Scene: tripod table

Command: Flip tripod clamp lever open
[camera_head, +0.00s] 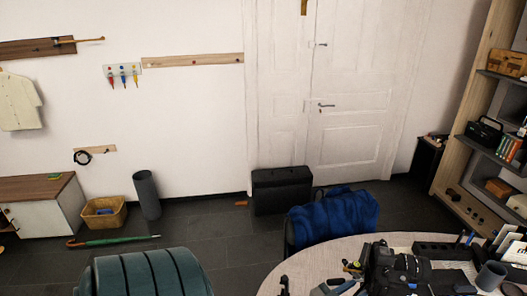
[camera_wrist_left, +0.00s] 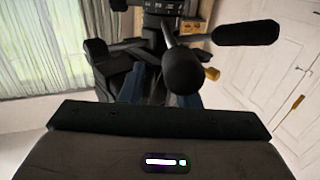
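In the left wrist view a black tripod head (camera_wrist_left: 150,45) stands ahead of my left gripper. Two dark handles with rounded grips stick out from it, one pointing toward me (camera_wrist_left: 183,72) and one to the right (camera_wrist_left: 247,33). A small brass-coloured knob (camera_wrist_left: 212,73) shows just right of the nearer grip. I cannot tell which part is the clamp lever. My left gripper (camera_wrist_left: 165,88) shows its dark housing low in the wrist view; its blue-grey fingers are partly hidden by the grip, and contact cannot be told. My right gripper is not in view.
In the head view a round table (camera_head: 290,268) at lower right bears black camera gear (camera_head: 400,268), a dark tray (camera_head: 445,250) and a grey mug (camera_head: 491,275). A shelf (camera_head: 468,120) borders the right.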

